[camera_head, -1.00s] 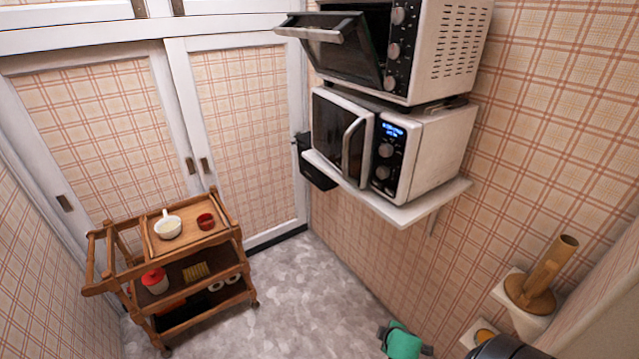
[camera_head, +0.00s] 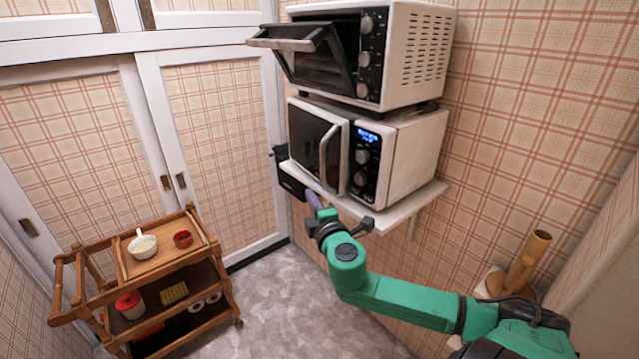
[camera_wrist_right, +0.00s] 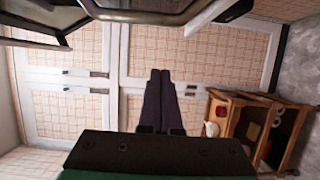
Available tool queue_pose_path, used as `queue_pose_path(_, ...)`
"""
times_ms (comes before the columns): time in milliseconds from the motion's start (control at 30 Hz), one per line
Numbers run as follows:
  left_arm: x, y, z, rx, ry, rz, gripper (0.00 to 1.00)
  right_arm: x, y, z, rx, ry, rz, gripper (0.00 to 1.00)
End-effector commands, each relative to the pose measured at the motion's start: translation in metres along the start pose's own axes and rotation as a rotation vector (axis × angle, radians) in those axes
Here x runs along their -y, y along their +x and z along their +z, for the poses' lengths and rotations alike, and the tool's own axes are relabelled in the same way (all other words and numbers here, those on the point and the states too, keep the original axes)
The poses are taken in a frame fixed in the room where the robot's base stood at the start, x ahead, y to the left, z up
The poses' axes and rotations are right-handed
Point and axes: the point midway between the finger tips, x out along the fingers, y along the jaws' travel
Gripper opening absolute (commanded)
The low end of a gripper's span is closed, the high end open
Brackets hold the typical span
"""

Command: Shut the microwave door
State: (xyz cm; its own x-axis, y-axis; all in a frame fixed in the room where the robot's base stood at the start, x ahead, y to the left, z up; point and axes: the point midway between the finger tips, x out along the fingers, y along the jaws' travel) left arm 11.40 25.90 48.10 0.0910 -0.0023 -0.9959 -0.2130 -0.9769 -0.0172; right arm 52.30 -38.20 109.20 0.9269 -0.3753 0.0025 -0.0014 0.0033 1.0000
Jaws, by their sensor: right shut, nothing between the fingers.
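The white microwave (camera_head: 415,150) stands on a wall shelf, under a toaster oven. Its dark-glass microwave door (camera_head: 308,135) has a curved silver handle (camera_head: 330,157) beside the lit control panel. The door looks nearly in line with the front; I cannot tell whether it is slightly ajar. My right gripper (camera_head: 311,198) is in front of and below the door, near the shelf's front edge, apart from the handle in the picture. Its dark fingers also show in the right wrist view (camera_wrist_right: 160,77), shut together and empty. My left gripper is out of view.
The toaster oven (camera_head: 415,50) above has its own door (camera_head: 315,60) tilted open, sticking out. The white shelf (camera_head: 400,212) juts from the wall. A wooden cart (camera_head: 210,245) with cups stands at left. A wooden holder (camera_head: 525,262) is at right. Floor between is clear.

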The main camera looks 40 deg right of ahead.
Motion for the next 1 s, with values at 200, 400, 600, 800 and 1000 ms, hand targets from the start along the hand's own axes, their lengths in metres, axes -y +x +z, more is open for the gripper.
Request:
queue_pose_path(200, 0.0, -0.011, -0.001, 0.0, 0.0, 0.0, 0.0, -0.003, 0.039, 0.001, 0.003, 0.004, 0.001, 0.0)
queue_pose_path(400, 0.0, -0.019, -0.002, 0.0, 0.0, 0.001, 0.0, 0.001, 0.051, 0.024, 0.001, -0.002, -0.006, 0.0)
queue_pose_path(600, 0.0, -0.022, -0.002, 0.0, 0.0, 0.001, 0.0, 0.001, 0.055, 0.038, 0.0, 0.003, -0.004, 0.0)
queue_pose_path(800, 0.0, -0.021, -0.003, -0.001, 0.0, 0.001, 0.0, 0.002, 0.055, 0.039, -0.001, 0.004, -0.004, 0.0)
queue_pose_path(1000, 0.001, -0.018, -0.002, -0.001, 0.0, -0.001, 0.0, 0.003, 0.055, 0.038, -0.001, 0.006, -0.004, 0.0)
